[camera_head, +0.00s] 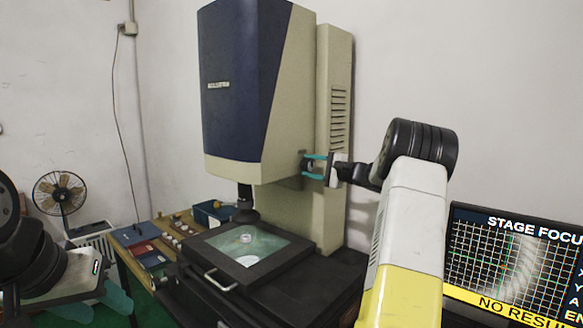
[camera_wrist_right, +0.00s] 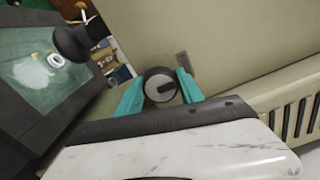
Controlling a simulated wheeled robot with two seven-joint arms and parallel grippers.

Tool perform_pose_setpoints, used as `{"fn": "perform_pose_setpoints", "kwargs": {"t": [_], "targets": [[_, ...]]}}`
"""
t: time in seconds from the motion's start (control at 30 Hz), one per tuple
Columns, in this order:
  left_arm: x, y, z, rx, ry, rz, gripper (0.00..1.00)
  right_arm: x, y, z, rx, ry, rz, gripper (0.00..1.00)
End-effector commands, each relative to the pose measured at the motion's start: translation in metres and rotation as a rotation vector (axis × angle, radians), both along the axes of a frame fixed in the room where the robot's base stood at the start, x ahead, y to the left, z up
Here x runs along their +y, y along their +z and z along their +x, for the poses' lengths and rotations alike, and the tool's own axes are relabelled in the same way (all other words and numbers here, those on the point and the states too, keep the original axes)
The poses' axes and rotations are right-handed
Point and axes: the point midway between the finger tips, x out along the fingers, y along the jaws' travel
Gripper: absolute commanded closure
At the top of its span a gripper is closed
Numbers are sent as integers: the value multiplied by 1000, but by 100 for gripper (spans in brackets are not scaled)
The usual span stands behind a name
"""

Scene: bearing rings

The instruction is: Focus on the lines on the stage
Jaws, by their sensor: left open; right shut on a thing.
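The measuring machine (camera_head: 248,90) has a dark blue and cream head above a glass stage (camera_head: 262,247). A small pale ring (camera_head: 246,237) lies on the glass under the black lens (camera_head: 245,208), and it also shows in the right wrist view (camera_wrist_right: 56,60). My right gripper (camera_head: 305,165) is at the side of the machine. In the right wrist view its teal fingers are shut on a round focus knob (camera_wrist_right: 161,88) with a dark bar across its face. My left gripper (camera_head: 118,300) is low at the left, open, away from the machine. The monitor (camera_head: 515,265) reads "STAGE FOCU", cut off, above a grid.
A wooden bench (camera_head: 140,235) left of the stage holds blue and red trays and several small parts. A blue bin (camera_head: 213,215) stands behind it. A fan (camera_head: 60,193) is at the far left. The vented machine column (camera_wrist_right: 290,110) is close beside my right gripper.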

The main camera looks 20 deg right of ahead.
Motion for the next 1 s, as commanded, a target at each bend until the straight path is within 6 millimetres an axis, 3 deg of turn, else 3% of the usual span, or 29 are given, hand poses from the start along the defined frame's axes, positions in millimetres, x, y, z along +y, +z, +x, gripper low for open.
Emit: {"fn": "perform_pose_setpoints", "kwargs": {"t": [0.13,0.17,0.27,0.67,1.0], "targets": [[0,0,0,0,0,0,54,0,-1,0,2,1,0,96],[0,0,0,0,0,0,54,0,-1,0,2,1,1,54],[0,0,0,0,0,0,54,0,-1,0,2,1,1,34],[0,0,0,0,0,0,54,-4,0,-5,2,-2,1,34],[0,0,0,0,0,0,54,-32,-1,-53,2,-3,0,34]]}}
